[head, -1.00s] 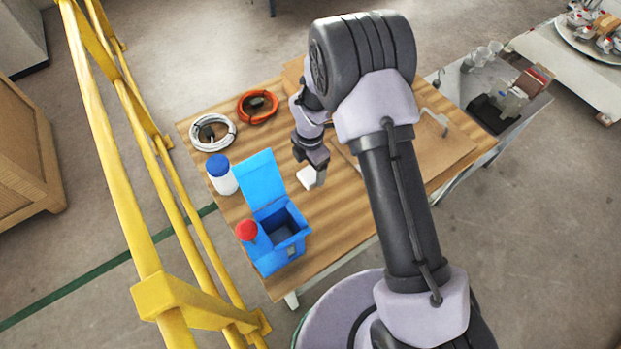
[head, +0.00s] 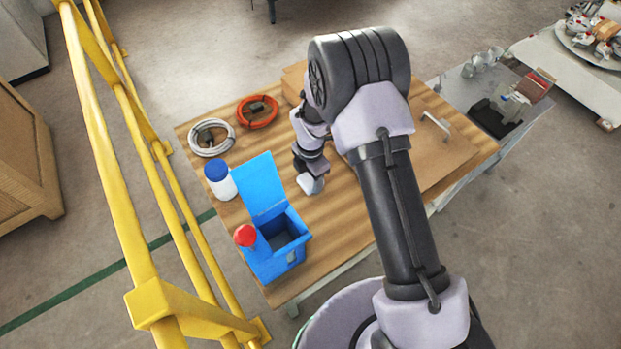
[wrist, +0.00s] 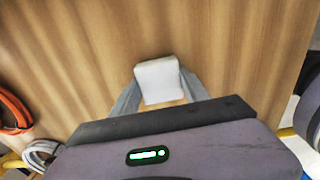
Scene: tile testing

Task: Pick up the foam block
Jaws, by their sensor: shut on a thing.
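The foam block (wrist: 158,80) is a small white block with rounded edges. In the wrist view it sits between the two grey fingers of my gripper (wrist: 160,92), which are shut on it from both sides. In the head view the white block (head: 310,184) shows at the tip of my gripper (head: 311,181), over the wooden table (head: 350,235) and right of the blue box's raised lid. I cannot tell whether the block touches the table or is just above it.
An open blue box (head: 276,252) with a red-capped bottle (head: 246,237) stands at the table's front left. A white jar with a blue cap (head: 219,181) is behind it. White (head: 210,138) and orange (head: 257,112) cable coils lie farther back. A yellow railing (head: 130,190) runs along the left.

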